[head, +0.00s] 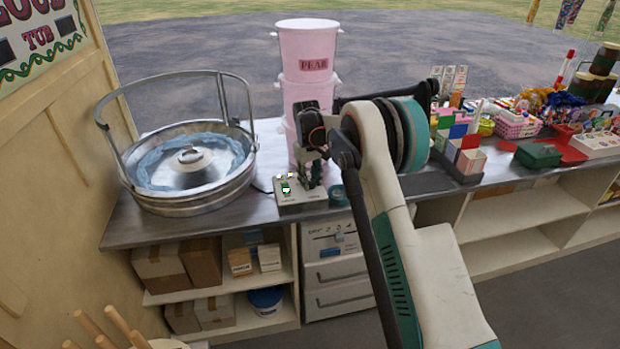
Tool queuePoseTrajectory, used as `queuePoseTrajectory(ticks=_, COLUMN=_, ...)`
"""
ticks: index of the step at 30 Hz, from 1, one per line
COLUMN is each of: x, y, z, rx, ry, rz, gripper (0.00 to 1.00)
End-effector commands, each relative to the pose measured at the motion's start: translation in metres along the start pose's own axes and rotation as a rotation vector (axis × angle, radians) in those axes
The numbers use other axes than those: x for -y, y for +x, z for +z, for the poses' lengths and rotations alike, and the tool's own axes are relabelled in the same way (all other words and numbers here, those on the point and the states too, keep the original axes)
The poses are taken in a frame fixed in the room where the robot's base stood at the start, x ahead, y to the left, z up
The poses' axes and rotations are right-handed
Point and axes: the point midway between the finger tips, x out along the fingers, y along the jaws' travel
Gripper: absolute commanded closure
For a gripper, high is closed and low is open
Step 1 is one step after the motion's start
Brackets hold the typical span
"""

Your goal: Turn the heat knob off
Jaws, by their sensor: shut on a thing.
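A small pale control box (292,200) stands on the metal counter beside the candy floss machine. A green switch (286,188) shows on the left part of its top face. My gripper (312,181) reaches down from above onto the right part of the box. It is shut on a knob there, which I take for the heat knob. The fingers hide the knob, so its pointer and setting cannot be read. The candy floss machine (190,198) is a wide metal bowl with pale blue floss around its inside wall and a spinner head in the middle.
Stacked pink tubs (306,50) stand right behind my gripper. Coloured cartons (467,158) and sweets crowd the counter at the right. A metal guard hoop (100,118) rises around the bowl.

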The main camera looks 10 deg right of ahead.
Motion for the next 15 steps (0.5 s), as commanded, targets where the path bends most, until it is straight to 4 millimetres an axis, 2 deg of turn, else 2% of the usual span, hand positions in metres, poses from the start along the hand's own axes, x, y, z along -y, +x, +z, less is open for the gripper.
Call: queuePoseTrajectory(ticks=15, x=-0.0004, y=-0.0001, z=0.0008, rx=-0.023, ry=-0.458, rz=0.000, gripper=0.94)
